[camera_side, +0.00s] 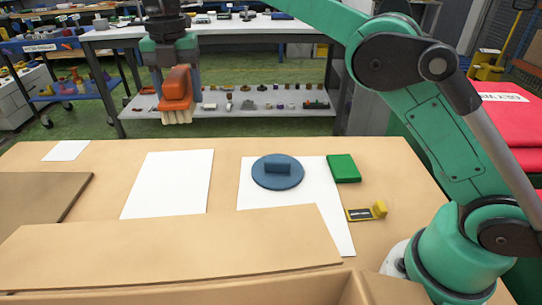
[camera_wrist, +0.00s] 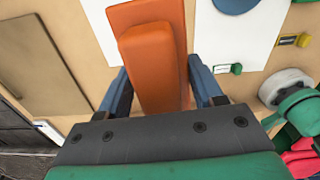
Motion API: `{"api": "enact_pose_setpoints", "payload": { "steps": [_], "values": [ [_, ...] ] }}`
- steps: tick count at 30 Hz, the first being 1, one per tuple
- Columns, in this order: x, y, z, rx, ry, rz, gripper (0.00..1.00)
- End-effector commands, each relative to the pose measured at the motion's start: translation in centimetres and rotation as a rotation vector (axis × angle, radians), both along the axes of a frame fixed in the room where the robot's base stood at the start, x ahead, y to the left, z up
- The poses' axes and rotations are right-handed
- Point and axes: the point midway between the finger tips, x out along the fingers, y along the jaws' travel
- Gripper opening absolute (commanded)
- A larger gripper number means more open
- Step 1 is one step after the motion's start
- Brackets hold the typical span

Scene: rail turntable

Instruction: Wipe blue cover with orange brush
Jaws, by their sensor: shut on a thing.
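The orange brush (camera_side: 177,88) with pale bristles is held by my gripper (camera_side: 172,78), bristles down, in the air above the far left part of the table. In the wrist view the brush's orange body (camera_wrist: 153,55) sits between the two blue fingers of my gripper (camera_wrist: 163,90). The blue cover (camera_side: 277,172) is a round disc with a raised grip bar, lying on the right white sheet (camera_side: 320,205). The brush is left of the cover, well apart from it. In the wrist view only the cover's edge (camera_wrist: 235,4) shows at the top.
A green block (camera_side: 344,168) lies right of the cover. A yellow-and-black item (camera_side: 367,212) lies nearer my base. Another white sheet (camera_side: 168,183) is left of the cover. A tan panel (camera_side: 170,248) spans the front, and a brown board (camera_side: 40,195) lies at left.

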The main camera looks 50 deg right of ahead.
Motion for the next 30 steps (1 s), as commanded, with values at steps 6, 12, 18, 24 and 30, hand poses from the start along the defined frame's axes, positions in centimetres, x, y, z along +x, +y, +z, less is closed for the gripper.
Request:
{"api": "enact_pose_setpoints", "payload": {
  "steps": [6,12,18,24,30],
  "values": [
    [0.0,0.0,0.0,0.0,0.0,0.0,0.54],
    [0.0,-0.1,0.0,0.0,0.0,-0.004,0.18],
    [0.0,-3.4,-1.2,0.0,0.0,-0.149,0.18],
    [-2.2,-9.9,-4.2,0.0,0.0,-0.456,0.18],
    [-5.8,-14.2,-7.0,0.0,0.0,-0.697,0.18]
  ]
}}
